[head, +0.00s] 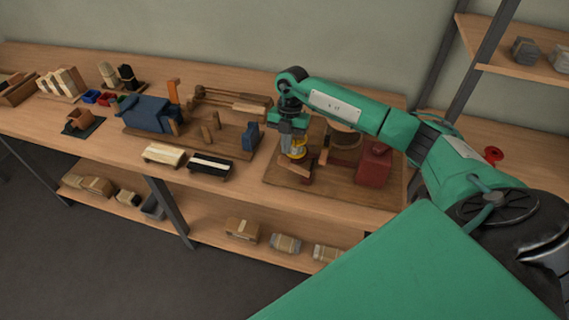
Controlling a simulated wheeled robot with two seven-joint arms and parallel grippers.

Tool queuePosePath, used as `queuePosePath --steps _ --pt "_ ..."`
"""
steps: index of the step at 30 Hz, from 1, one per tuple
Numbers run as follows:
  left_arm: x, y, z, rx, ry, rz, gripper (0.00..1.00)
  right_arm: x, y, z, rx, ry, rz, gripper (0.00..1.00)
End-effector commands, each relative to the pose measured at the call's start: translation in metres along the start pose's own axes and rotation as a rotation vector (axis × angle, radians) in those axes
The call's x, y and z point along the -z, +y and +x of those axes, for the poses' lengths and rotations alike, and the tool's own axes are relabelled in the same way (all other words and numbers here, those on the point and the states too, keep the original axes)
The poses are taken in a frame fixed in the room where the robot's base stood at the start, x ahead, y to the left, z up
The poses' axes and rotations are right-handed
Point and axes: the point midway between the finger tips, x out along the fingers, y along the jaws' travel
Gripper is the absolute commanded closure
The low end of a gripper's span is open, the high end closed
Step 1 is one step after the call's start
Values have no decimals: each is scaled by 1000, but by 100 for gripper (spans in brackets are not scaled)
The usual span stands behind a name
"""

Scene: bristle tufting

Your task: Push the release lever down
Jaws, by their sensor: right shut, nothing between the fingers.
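My right gripper (295,155) points down over the left part of a wooden baseboard (340,195) on the bench. Its fingers are shut with nothing between them. Just below and beside the fingertips is a small red-brown part (307,172) with a wooden piece. I cannot tell whether it is the release lever or whether the fingers touch it. The same board carries a dark red block (373,165) and a round wood-coloured part (344,138), partly behind my arm. An upright orange lever-like bar (173,91) stands by a blue machine further left. My left gripper is not in view.
The blue machine (147,112) stands left on another board, with a wooden frame (230,102) behind. Two brushes or blocks, one cream (164,155) and one black (211,165), lie near the front edge. Shelves (535,75) rise at right, and a red knob (493,155) shows there.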

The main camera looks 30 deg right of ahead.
Motion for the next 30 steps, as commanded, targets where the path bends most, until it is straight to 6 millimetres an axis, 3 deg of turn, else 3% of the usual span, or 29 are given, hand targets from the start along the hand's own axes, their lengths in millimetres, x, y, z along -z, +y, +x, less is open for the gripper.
queuePosePath --steps 4,18,27,30 --pt "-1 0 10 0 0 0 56 -1 0 15 -1 -1 0 100" --pt "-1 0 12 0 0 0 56 -1 0 20 -1 0 0 100" --pt "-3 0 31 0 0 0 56 -9 0 52 1 1 1 100" --pt "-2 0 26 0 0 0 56 -7 0 46 0 0 1 100"
